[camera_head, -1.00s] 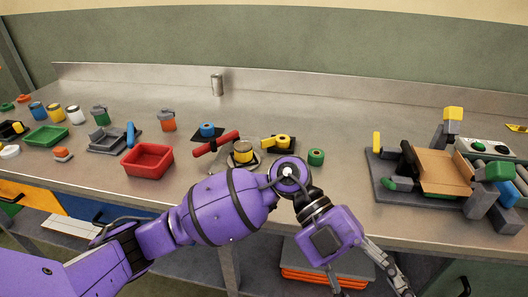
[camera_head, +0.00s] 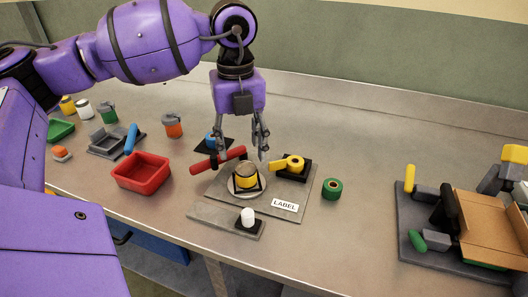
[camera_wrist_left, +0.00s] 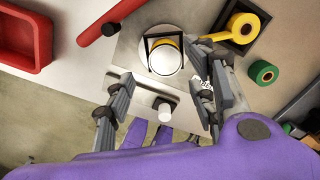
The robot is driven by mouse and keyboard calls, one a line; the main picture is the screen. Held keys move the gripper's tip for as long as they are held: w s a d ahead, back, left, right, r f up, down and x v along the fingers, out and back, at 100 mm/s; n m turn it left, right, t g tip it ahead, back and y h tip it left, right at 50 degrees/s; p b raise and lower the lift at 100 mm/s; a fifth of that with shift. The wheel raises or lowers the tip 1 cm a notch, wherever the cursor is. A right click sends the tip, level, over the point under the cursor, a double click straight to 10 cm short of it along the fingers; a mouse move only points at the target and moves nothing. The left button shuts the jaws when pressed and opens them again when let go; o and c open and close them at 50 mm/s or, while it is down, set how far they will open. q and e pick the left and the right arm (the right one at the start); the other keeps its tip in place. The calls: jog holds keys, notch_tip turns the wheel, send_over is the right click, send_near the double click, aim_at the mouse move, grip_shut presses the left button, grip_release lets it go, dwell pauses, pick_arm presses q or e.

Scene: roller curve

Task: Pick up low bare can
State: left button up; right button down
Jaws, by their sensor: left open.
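A short can (camera_head: 246,175) stands upright in a dark holder on the grey labelling plate, with a yellowish side and a pale metal rim. In the left wrist view its round pale top (camera_wrist_left: 165,60) shows, with a yellow band at one edge; I cannot tell whether it is bare. My left gripper (camera_head: 250,152) points down, open and empty, above and just behind this can in the head view. In the left wrist view its fingers (camera_wrist_left: 165,85) are spread, apart from the can. My right gripper is out of view.
Beside the can are a red roller (camera_head: 217,160), a yellow tape dispenser (camera_head: 291,164) and a white knob (camera_head: 247,215). A red bin (camera_head: 141,174) is left, a green roll (camera_head: 332,188) right. The counter between that roll and the wooden-ramp device (camera_head: 490,230) is clear.

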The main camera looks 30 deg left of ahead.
aim_at(244, 167)
pick_arm(q)
jog(key=shift+s+f, duration=0.25)
jog(key=shift+f, duration=0.85)
jog(key=f, duration=0.3)
jog(key=shift+w+d+f, duration=0.15)
jog(key=shift+w+f, duration=0.1)
jog(key=shift+f, duration=0.65)
jog(key=c, duration=1)
jog(key=shift+c, duration=1.1)
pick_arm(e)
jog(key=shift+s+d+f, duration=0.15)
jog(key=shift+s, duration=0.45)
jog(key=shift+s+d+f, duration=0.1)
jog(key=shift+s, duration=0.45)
pick_arm(q)
jog(key=shift+r, duration=0.15)
